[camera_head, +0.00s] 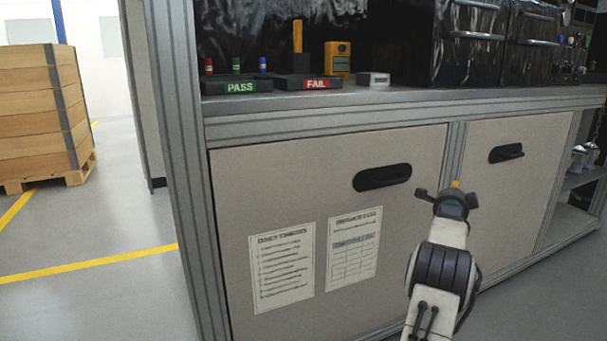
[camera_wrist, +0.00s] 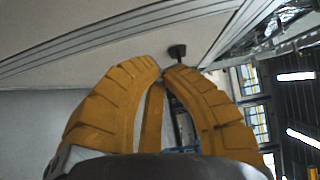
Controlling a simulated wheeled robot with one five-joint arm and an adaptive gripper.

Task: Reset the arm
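My arm rises at the lower right of the head view, in front of the cabinet (camera_head: 330,185). My gripper (camera_head: 455,184) is mostly hidden behind the dark wrist there, with only a small orange bit showing. In the wrist view my gripper (camera_wrist: 163,69) has two thick yellow, ribbed fingers that curve inward until their tips nearly meet. A narrow yellow strip shows between the fingers; it looks like part of the gripper. I see no separate object held.
On the worktop (camera_head: 400,97) are a PASS tray (camera_head: 237,87), a FAIL tray (camera_head: 308,84), a yellow device (camera_head: 338,58) and black bins (camera_head: 470,45). A door handle (camera_head: 382,177) is near my arm. A wooden crate (camera_head: 38,115) stands left; floor between is clear.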

